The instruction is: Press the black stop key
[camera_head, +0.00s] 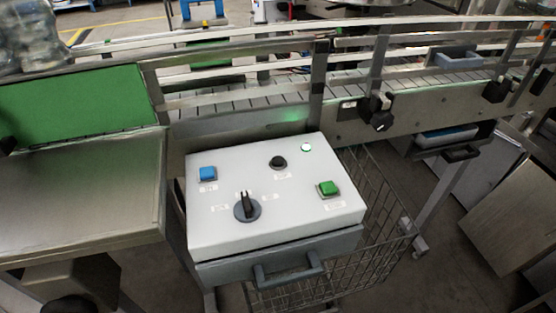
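A light grey control box (270,218) with a sloped top stands in the middle of the head view. The black round key (278,162) sits on its upper part, right of centre. A blue square key (207,174) is at the upper left and a green square key (328,188) at the right. A black rotary knob on a grey disc (246,207) is below the middle. A small lamp (306,147) near the top right glows whitish green. The labels are too small to read. Neither of my grippers shows in the view.
A conveyor with metal rails (240,99) runs behind the box. A steel table (80,195) stands on the left beside a green panel (75,105). A wire basket (375,215) and a grey handle (288,270) are around the box's lower side. The space above the box is clear.

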